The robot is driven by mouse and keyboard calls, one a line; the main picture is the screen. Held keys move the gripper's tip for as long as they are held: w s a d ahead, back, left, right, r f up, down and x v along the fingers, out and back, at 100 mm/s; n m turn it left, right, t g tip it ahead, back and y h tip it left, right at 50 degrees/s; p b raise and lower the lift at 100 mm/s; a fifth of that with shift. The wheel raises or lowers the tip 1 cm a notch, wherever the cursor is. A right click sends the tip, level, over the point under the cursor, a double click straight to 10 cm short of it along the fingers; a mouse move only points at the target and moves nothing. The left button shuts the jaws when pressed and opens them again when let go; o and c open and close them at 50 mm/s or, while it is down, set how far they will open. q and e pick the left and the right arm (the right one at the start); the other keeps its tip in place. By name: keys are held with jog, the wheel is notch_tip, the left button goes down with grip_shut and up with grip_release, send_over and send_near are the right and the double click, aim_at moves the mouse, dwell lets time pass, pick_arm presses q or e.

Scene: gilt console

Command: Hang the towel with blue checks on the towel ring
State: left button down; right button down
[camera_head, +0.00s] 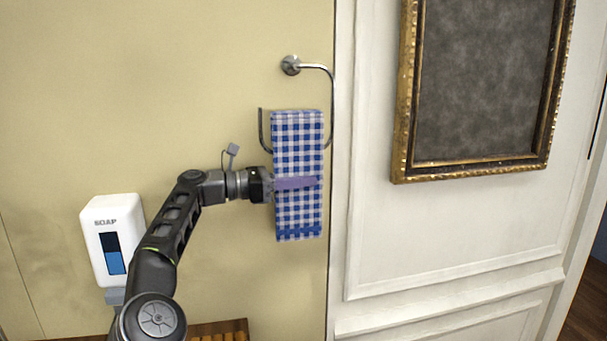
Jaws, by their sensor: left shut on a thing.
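The towel with blue checks (297,215) hangs upright and folded in a narrow strip. My left gripper (296,183) comes in from the left and is shut on it near mid-height, with a purple finger across its front. The metal towel ring (331,95) is fixed to the wall, with an open upturned end on the left. The towel covers the ring's lower bar, and its top edge shows above the bar's level. Whether the towel is over the bar or only in front of it, I cannot tell. My right gripper is not in view.
A white soap dispenser (101,222) is on the wall at the left, beside my left arm. A gilt frame (404,110) hangs on the white panelling at the right. A wooden slatted thing (236,326) shows at the bottom. The wall around the ring is bare.

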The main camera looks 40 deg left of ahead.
pick_arm(q)
jog(key=shift+f+b, duration=2.45)
jog(key=shift+f, duration=1)
jog(key=c, duration=1.4)
grip_release()
